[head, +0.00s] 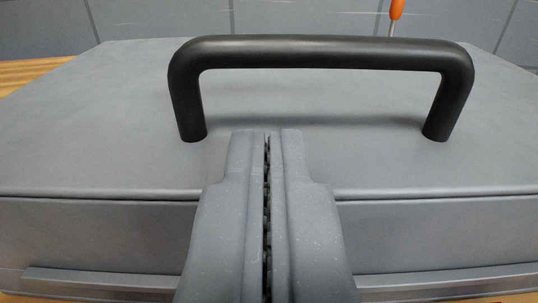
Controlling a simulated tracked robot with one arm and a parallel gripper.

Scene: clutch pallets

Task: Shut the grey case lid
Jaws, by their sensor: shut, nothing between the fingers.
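The grey case (90,234) fills most of the head view, with its front wall facing me. Its grey lid (95,125) lies flat over the body, and its front edge runs along the top of the front wall with only a thin dark seam showing. A black bar handle (320,52) stands up from the lid. My gripper (267,135) is shut and empty, its fingertips in front of the handle and over the lid's front part. I cannot tell whether the fingertips touch the lid. The gripper hides the middle of the front edge.
A wooden surface (30,73) shows at the left beside the case. Behind the case is a grey panelled wall (200,18). An orange-handled tool (397,9) stands upright at the back right, partly cut off by the frame's top.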

